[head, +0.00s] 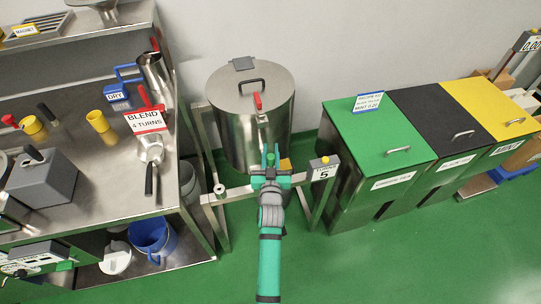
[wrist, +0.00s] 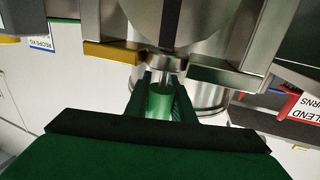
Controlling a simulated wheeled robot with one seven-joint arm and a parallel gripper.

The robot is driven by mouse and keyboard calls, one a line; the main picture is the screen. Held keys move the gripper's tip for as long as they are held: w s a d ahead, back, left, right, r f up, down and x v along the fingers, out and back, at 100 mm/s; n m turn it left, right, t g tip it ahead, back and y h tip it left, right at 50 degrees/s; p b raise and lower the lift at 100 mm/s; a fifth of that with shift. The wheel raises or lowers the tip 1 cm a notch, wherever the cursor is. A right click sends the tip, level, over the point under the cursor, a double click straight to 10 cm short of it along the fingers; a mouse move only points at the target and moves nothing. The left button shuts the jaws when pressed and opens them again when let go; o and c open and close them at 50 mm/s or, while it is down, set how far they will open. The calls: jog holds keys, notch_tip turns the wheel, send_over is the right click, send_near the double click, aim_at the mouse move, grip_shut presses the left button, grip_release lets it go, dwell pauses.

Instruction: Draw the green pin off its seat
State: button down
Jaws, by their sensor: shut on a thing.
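The green pin (wrist: 159,103) is a short green cylinder with a bare metal stem above it in the wrist view. My gripper (wrist: 161,98) is shut on it, with a dark finger on each side. The stem's upper end meets or overlaps the steel fitting behind; I cannot tell how deep it sits. In the head view my gripper (head: 270,156) is at the front of the large lidded steel drum (head: 235,125), above the stand's front rail. The pin is not clear there, hidden by the fingers.
A stand (head: 299,181) with a "5" label (head: 324,168) surrounds the drum. A steel bench (head: 75,170) stands left, with a "BLEND 4 TURNS" sign (head: 145,120). Green (head: 375,140), black (head: 437,110) and yellow (head: 490,108) bins stand right. Green floor is open in front.

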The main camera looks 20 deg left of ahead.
notch_tip(320, 180, up, 16)
jog(key=shift+f, duration=0.25)
